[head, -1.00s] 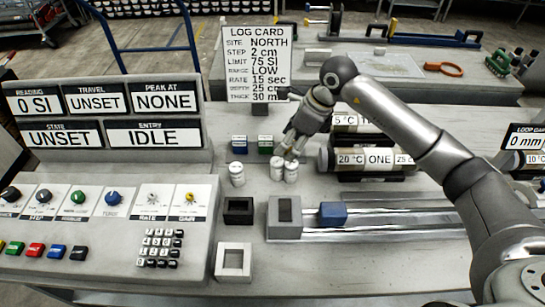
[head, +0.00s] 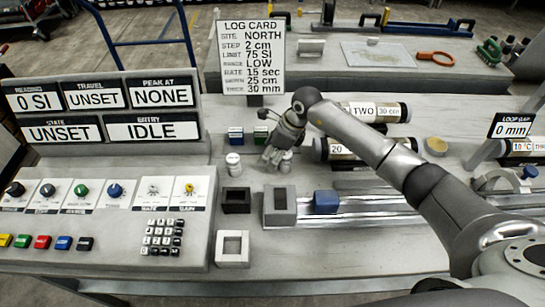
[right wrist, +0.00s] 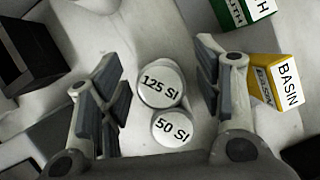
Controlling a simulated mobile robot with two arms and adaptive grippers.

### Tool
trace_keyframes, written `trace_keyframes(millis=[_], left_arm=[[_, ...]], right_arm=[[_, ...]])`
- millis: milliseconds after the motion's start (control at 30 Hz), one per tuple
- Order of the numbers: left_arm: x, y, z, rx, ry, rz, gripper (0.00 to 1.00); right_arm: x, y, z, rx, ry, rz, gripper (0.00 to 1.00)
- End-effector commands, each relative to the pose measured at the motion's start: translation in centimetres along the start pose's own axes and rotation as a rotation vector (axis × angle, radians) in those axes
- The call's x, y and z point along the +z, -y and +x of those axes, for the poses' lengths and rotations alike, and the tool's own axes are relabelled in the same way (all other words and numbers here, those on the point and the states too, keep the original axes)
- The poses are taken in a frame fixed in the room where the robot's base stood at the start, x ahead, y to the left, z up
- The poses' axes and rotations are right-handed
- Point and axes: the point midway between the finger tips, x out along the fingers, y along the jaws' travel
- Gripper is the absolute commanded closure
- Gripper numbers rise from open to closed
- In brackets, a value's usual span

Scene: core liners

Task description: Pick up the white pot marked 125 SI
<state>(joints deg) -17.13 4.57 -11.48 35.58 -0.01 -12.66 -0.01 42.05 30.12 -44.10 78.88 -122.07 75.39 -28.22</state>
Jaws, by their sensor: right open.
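The white pot marked 125 SI (right wrist: 161,84) stands upright in the right wrist view, its round labelled top facing the camera. A second white pot, marked 50 SI (right wrist: 172,128), stands right beside it. My right gripper (right wrist: 163,92) is open, with its fingers on either side of the two pots and clear of both. In the head view the right gripper (head: 275,160) points down over the pots and largely hides them. A separate white pot (head: 233,162) stands to its left, its marking too small to read. My left gripper is out of view.
A yellow BASIN box (right wrist: 277,82) is close to one finger. A black holder (head: 236,201), a grey block (head: 280,206) and labelled core cylinders (head: 335,148) are nearby.

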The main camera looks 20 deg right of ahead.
Motion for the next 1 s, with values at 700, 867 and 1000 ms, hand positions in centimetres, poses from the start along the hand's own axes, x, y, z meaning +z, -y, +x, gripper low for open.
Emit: trace_keyframes(millis=[700, 867, 1000], left_arm=[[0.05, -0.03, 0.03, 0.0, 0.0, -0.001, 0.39], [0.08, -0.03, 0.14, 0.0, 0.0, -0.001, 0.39], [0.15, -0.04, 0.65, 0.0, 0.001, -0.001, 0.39]], right_arm=[[0.01, 0.02, -0.03, 0.0, 0.001, 0.0, 0.92], [0.05, 0.04, -0.13, -0.001, 0.001, -0.001, 0.92], [0.34, 0.09, -0.8, -0.002, 0.001, -0.002, 0.92]])
